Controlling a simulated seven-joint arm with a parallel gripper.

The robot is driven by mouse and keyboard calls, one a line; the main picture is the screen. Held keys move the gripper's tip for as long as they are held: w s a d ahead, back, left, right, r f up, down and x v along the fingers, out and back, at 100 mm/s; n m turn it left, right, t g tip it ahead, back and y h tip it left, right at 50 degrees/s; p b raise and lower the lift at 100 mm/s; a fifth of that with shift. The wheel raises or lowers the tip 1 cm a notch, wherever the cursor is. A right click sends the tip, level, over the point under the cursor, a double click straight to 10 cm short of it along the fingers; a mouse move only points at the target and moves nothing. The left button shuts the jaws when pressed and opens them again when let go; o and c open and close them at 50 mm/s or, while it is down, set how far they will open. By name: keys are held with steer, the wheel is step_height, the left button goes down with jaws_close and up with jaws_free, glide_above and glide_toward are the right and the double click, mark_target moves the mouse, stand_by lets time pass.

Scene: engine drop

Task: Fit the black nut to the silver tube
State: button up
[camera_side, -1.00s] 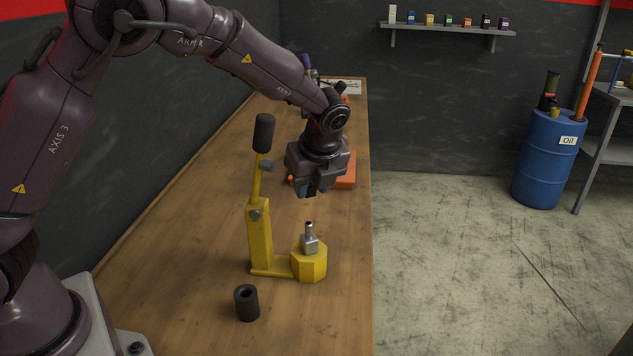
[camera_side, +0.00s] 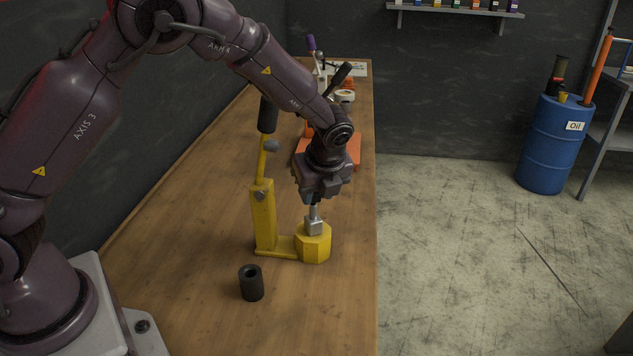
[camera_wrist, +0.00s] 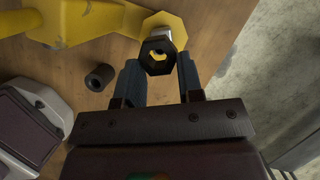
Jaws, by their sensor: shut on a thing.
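The silver tube (camera_side: 313,222) stands upright on the yellow octagonal base (camera_side: 314,246) of a yellow stand in the side view. My gripper (camera_side: 312,199) is just above the tube, pointing down. In the wrist view, my gripper (camera_wrist: 158,72) is shut on the black nut (camera_wrist: 147,61), a dark hexagonal ring between the fingertips. Yellow shows through its hole. Part of the silver tube (camera_wrist: 157,32) shows just beyond the nut's upper edge. The nut looks off to one side of the tube. In the side view the fingers hide the nut, and I cannot tell whether it touches the tube.
A hollow black cylinder (camera_side: 251,283) stands on the wooden table (camera_side: 190,300) in front of the stand. The stand's yellow lever (camera_side: 262,158) with a black handle rises left of my gripper. An orange object (camera_side: 343,152) lies behind. The front table area is mostly clear.

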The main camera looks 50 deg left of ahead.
mark_target(315, 218)
steer(key=shift+f, duration=0.25)
steer(key=shift+f, duration=2.25)
steer(key=o, duration=1)
steer(key=v, duration=1.3)
